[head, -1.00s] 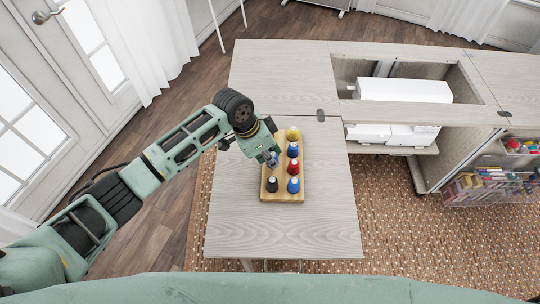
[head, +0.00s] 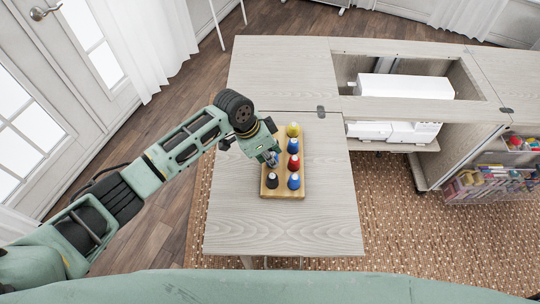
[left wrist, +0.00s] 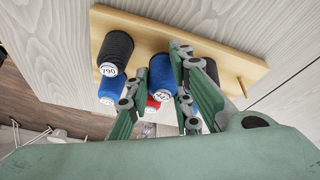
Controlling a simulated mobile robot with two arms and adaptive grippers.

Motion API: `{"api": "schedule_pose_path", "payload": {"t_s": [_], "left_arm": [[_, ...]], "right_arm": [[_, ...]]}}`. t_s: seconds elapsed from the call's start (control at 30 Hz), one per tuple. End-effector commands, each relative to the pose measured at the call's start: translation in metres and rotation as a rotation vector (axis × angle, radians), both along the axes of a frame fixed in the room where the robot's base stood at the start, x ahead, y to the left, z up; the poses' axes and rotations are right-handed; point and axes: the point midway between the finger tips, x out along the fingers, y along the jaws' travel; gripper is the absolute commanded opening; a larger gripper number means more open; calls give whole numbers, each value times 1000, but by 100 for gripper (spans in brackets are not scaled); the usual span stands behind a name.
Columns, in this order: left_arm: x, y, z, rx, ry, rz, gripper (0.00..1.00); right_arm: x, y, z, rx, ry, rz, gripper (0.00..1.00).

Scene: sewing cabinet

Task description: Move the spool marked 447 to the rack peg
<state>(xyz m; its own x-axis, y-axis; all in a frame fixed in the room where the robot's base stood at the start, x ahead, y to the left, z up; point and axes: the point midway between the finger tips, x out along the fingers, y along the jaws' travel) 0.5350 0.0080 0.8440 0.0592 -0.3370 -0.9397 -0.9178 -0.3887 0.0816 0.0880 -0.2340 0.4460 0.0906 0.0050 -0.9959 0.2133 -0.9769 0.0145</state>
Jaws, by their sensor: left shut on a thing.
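The blue spool marked 447 (left wrist: 162,76) stands between the fingers of my left gripper (left wrist: 157,98) in the left wrist view; its label is partly covered. My left gripper (head: 272,158) is shut on it, over the left side of the wooden rack (head: 283,198) in the head view. I cannot tell whether the spool is lifted off its place. A bare rack peg (left wrist: 240,88) shows at the right end of the rack in the left wrist view; the arm hides that corner in the head view. My right gripper is not in view.
A black spool marked 790 (left wrist: 115,50) stands beside the held one. A yellow spool (head: 293,130), a red spool (head: 292,162) and two blue spools, one at the near end (head: 294,182), stand along the rack's right side. The tabletop (head: 325,225) around is clear.

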Motion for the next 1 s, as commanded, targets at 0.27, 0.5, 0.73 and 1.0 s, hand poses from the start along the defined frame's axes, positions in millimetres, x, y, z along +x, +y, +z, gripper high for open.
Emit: {"api": "schedule_pose_path", "payload": {"t_s": [0.27,0.5,0.73,1.0], "left_arm": [[0,0,0,0,0,0,41],[0,0,0,0,0,0,43],[0,5,13,0,-2,1,43],[-3,24,65,-1,-4,-1,43]], "right_arm": [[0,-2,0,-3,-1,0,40],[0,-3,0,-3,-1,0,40],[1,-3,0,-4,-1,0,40],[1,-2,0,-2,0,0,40]]}}
